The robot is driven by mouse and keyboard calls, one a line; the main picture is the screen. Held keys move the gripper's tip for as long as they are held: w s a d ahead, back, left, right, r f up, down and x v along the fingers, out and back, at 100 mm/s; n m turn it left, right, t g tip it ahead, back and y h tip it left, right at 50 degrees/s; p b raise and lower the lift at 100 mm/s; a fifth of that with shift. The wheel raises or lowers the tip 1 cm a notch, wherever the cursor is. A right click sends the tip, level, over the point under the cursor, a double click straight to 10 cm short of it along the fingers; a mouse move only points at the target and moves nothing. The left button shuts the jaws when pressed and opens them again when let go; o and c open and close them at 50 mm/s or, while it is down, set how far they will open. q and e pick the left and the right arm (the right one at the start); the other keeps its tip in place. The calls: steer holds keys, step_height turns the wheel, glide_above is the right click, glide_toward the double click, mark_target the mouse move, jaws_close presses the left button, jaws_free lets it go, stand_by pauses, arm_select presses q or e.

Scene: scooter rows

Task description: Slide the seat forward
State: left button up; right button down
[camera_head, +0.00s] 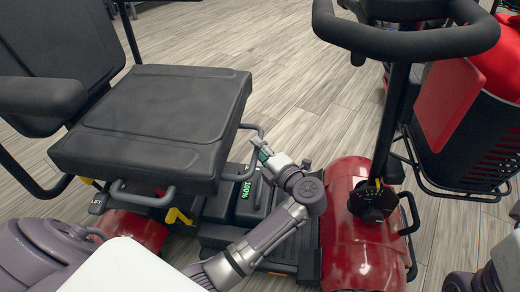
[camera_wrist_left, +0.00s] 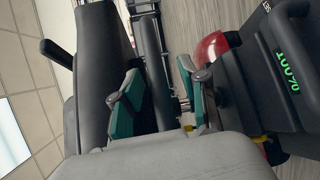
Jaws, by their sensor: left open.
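The black padded seat (camera_head: 150,118) of a red scooter is at the left in the head view, with its backrest behind it. Grey-black loop handles stick out under its edges; one (camera_head: 250,160) is on the right side, close to my left gripper (camera_head: 262,150). The gripper is open, with teal pads. In the left wrist view, the seat (camera_wrist_left: 104,75) lies left of my left gripper (camera_wrist_left: 158,98). A dark bar (camera_wrist_left: 155,65) shows between or behind the fingers; I cannot tell if they touch it. My right gripper is not in view.
The scooter's steering column with handlebar (camera_head: 400,42) rises over its red front cover (camera_head: 362,235). A green 100% display (camera_head: 246,189) is below the seat. Another red scooter with a black basket (camera_head: 470,130) stands at the right. The wooden floor (camera_head: 300,75) behind is clear.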

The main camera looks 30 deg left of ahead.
arm_select(q)
steer(key=v, duration=0.7)
steer(key=shift+s+d, duration=0.2)
